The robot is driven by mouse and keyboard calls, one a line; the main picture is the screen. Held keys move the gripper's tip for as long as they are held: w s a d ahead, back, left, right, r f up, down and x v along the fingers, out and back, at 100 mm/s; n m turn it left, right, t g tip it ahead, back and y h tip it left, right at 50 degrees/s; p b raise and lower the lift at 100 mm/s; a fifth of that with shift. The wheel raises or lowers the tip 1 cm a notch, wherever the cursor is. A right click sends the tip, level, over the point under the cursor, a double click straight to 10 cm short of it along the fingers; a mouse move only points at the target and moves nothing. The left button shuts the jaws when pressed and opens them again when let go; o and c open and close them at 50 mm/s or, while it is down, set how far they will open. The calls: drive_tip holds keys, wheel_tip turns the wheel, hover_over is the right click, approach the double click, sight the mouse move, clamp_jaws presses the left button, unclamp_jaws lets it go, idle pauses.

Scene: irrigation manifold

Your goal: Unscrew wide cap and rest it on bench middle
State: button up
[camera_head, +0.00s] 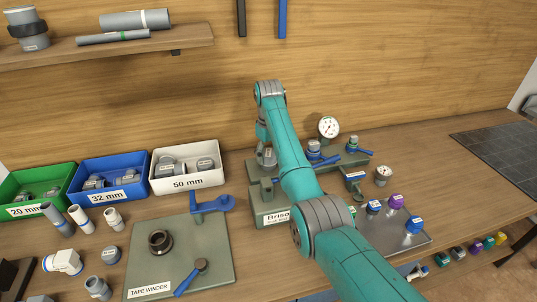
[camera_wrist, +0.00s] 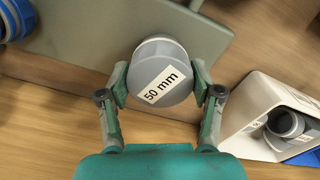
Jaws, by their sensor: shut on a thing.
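The wide cap (camera_wrist: 152,72) is a grey round cap with a white "50 mm" label, seen face-on in the wrist view. My gripper (camera_wrist: 160,84) is shut on its sides, one finger on each side. A pale ring shows behind the cap's upper edge, against the grey-green manifold block (camera_wrist: 110,30). I cannot tell whether the cap is still threaded on. In the head view, the cap (camera_head: 268,157) shows at the left end of the manifold (camera_head: 262,204), with my arm partly covering this area. The wooden bench (camera_head: 270,250) is bare in front of the manifold.
The white 50 mm bin (camera_head: 187,186) stands left of the manifold and shows in the wrist view (camera_wrist: 240,130). Blue (camera_head: 115,192) and green bins are farther left. The tape winder board (camera_head: 215,255) lies front left. A grey tray with coloured caps (camera_head: 412,240) is right.

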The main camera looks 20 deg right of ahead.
sight(268, 152)
drive_tip(key=shift+f, duration=0.1)
drive_tip(key=n, duration=0.4)
drive_tip(key=o, duration=1.4)
drive_tip(key=shift+c, duration=0.2)
drive_tip(key=shift+r, duration=0.9)
drive_tip(key=c, duration=1.2)
drive_tip(key=shift+r, duration=2.5)
